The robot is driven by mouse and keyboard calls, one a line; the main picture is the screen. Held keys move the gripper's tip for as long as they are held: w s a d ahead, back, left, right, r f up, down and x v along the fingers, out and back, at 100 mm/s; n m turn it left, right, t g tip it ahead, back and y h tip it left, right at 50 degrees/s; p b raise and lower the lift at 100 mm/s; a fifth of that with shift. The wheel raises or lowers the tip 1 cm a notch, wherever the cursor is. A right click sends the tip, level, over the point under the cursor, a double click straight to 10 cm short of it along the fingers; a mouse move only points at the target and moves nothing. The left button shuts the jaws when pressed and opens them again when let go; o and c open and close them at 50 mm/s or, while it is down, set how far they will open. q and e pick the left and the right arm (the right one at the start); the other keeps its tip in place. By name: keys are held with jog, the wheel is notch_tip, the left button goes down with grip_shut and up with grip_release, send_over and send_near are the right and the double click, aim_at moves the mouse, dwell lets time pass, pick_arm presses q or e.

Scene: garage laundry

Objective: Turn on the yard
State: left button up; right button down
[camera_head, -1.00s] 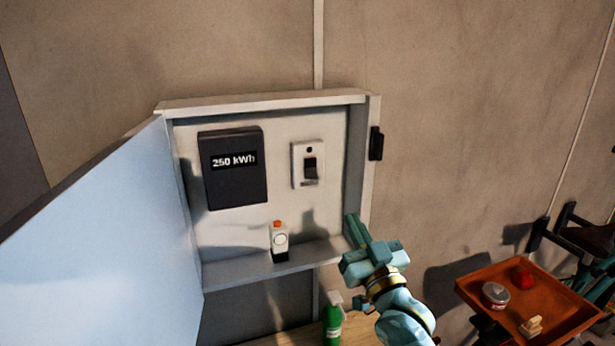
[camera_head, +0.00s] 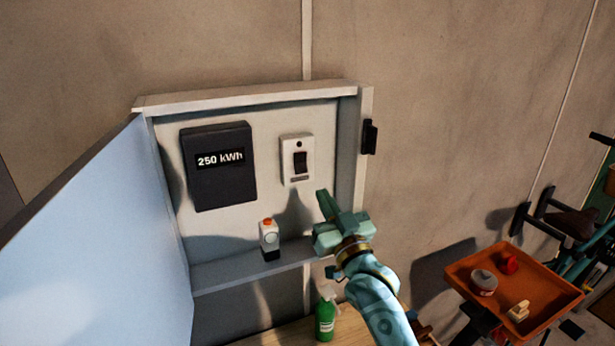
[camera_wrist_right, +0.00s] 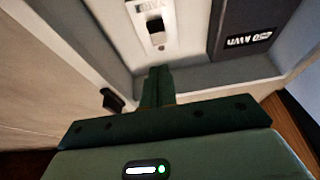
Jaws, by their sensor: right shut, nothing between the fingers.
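A white wall cabinet (camera_head: 225,100) stands open, its door (camera_head: 95,240) swung out to the left. Inside, a white switch plate with a dark rocker switch (camera_head: 300,162) is on the back panel; it also shows upside down in the wrist view (camera_wrist_right: 156,28). A dark meter (camera_head: 218,180) reading 250 kWh is left of it. My right gripper (camera_head: 325,200) is shut and empty, just below and right of the switch, apart from it in the head view. In the wrist view its fingertips (camera_wrist_right: 157,72) point toward the switch. My left gripper is not in view.
A small white device with an orange top (camera_head: 269,240) stands on the cabinet's bottom ledge. A green spray bottle (camera_head: 325,318) is on the wooden surface below. An orange tray (camera_head: 470,262) with small items is at the right. A dark latch (camera_head: 370,136) juts from the cabinet's right edge.

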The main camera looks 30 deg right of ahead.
aim_at(301, 166)
jog(key=shift+w+d+r+p, duration=0.15)
jog(key=shift+w+p, duration=0.15)
jog(key=shift+w, duration=2)
jog(key=shift+w+d+r+p, duration=0.15)
jog(key=shift+w+p, duration=0.15)
jog(key=shift+w, duration=2)
